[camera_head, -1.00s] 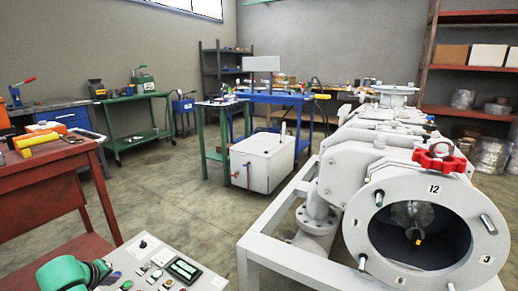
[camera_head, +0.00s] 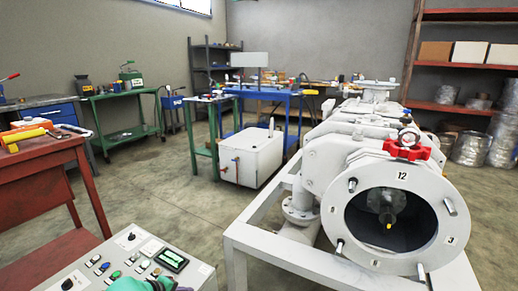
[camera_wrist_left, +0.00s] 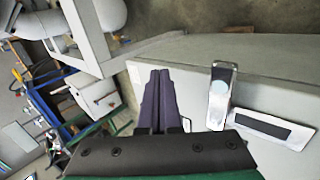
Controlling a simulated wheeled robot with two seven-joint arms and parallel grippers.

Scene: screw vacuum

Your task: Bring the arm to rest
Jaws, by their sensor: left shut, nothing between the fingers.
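My left gripper (camera_wrist_left: 160,76) shows in the left wrist view with its two dark fingers together and nothing between them. It is over or beside a grey panel surface; whether it touches is unclear. A shiny metal switch (camera_wrist_left: 221,97) stands just right of the fingers, apart from them in the picture. In the head view only a green part of my left arm (camera_head: 135,284) shows at the bottom edge, in front of the control panel (camera_head: 205,270). My right gripper is not in view.
A white vacuum machine (camera_head: 440,173) with a round open port stands at the right on a white frame. A red workbench (camera_head: 50,150) is at the left. A white box (camera_head: 262,160) stands on the floor behind.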

